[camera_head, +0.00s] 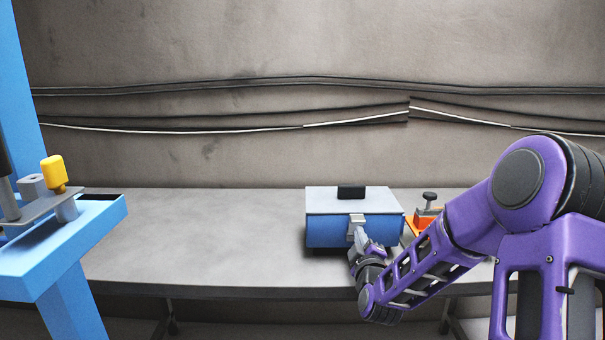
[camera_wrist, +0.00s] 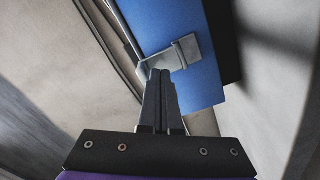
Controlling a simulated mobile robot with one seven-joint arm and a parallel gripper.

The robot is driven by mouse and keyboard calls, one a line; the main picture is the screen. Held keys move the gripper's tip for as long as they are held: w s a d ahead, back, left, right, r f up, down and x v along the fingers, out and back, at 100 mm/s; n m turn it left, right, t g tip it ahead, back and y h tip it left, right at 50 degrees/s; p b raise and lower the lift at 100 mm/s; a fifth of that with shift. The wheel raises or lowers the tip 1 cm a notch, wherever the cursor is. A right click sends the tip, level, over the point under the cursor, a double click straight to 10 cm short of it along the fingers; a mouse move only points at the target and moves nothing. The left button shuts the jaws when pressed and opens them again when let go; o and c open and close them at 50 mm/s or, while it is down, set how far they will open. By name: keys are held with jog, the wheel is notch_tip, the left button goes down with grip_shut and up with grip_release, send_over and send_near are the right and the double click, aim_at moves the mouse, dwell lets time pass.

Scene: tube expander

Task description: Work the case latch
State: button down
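The blue case (camera_head: 330,232) with a pale grey lid (camera_head: 335,201) and a black handle stands on the grey table. The lid looks down. A grey metal latch (camera_head: 357,219) sits on the front face. In the wrist view the latch (camera_wrist: 183,53) lies across the blue face (camera_wrist: 206,85) of the case. My gripper (camera_head: 359,232) is in front of the case, just below the latch. In the wrist view my gripper (camera_wrist: 161,72) has its fingers together, with the tips at the latch's near end. I cannot tell whether they touch it.
An orange fixture (camera_head: 421,220) with a dark knob stands just right of the case, partly behind my arm. A blue stand (camera_head: 75,235) with a yellow-handled tool is at the left. The table (camera_head: 200,235) between stand and case is clear.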

jog(key=s, duration=0.7)
jog(key=shift+f+b, duration=0.35)
